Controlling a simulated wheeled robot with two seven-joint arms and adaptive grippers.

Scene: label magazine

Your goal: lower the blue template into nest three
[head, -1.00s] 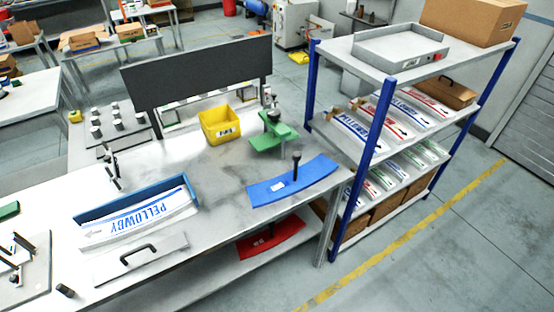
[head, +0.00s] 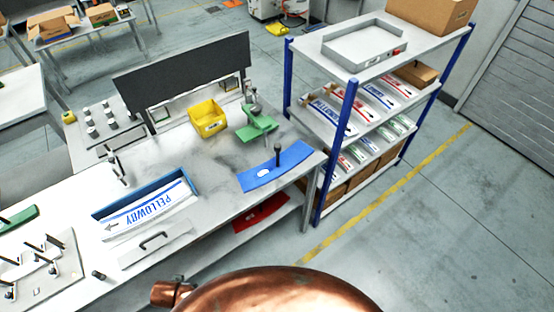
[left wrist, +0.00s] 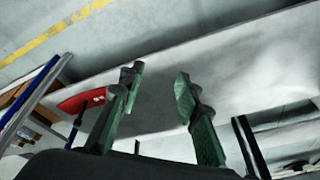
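The blue template (head: 275,168), a curved flat plate with an upright black knob and a small white label, lies at the bench's front right edge in the head view. No gripper touches it there. I cannot tell which place is nest three. My left gripper (left wrist: 150,95) shows in the left wrist view with its two green-padded fingers apart and nothing between them. The blue template is not clearly visible in that view. My right gripper is in neither view.
A green template (head: 257,130) and yellow bin (head: 208,117) stand behind the blue template. A red template (head: 262,213) lies on the lower shelf. A blue-edged tray (head: 140,193) holds PELLOWBY labels. A pegged fixture (head: 38,275) is at left. A blue-post rack (head: 336,150) stands at right.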

